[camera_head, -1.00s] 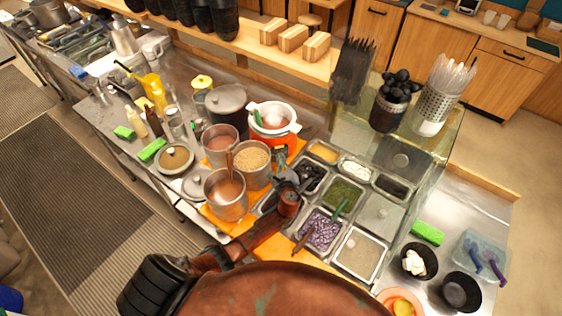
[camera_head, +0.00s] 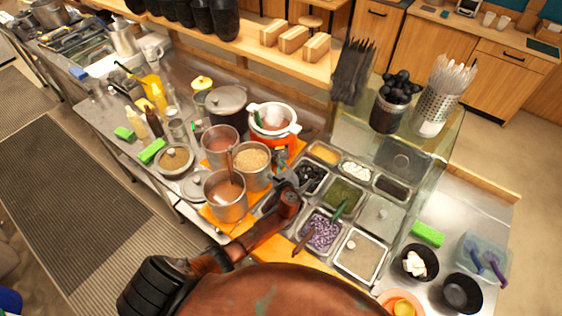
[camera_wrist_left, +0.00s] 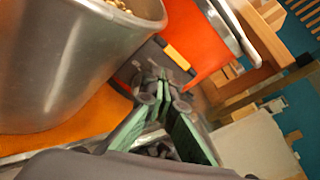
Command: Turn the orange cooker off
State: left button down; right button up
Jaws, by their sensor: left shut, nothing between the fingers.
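The orange cooker (camera_head: 291,142) stands behind the metal pots in the head view, with a pale rim on top. In the left wrist view its orange wall (camera_wrist_left: 195,38) fills the top middle. A dark panel with a yellow-orange switch (camera_wrist_left: 178,55) shows low on it. My left gripper (camera_head: 281,176) is shut and empty, between the grain pot and the topping pans. In the left wrist view its fingertips (camera_wrist_left: 164,82) are close under the panel; I cannot tell whether they touch it. My right gripper is not in view.
A metal pot of grain (camera_head: 251,165) stands close left of the gripper, and its wall (camera_wrist_left: 65,70) is large in the wrist view. A pot of reddish liquid (camera_head: 226,196) stands in front. Topping pans (camera_head: 343,193) lie to the right.

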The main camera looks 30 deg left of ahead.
pick_arm(q)
jog(key=shift+s+a+f, duration=0.25)
jog(key=shift+s, duration=0.05)
jog(key=shift+s+a+f, duration=0.15)
jog(key=shift+s+a, duration=0.05)
jog(key=shift+a, duration=0.05)
jog(key=shift+s+a+f, duration=0.3)
jog(key=shift+f, duration=0.1)
jog(key=shift+a+r, duration=0.1)
jog(key=shift+r, duration=0.1)
jog(key=shift+s+a+r, duration=0.1)
jog(key=shift+s+r, duration=0.05)
jog(key=shift+s, duration=0.05)
jog(key=shift+d+f+p+v, duration=0.1)
jog(key=shift+f+p+v, duration=0.2)
jog(key=shift+v, duration=0.65)
jog(key=shift+d+f+p+v, duration=0.15)
jog(key=shift+p+v, duration=0.3)
jog(key=shift+v, duration=0.5)
jog(key=shift+d+f+p+v, duration=0.15)
jog(key=shift+p+v, duration=0.2)
jog(key=shift+v, duration=0.6)
jog(key=shift+w, duration=0.1)
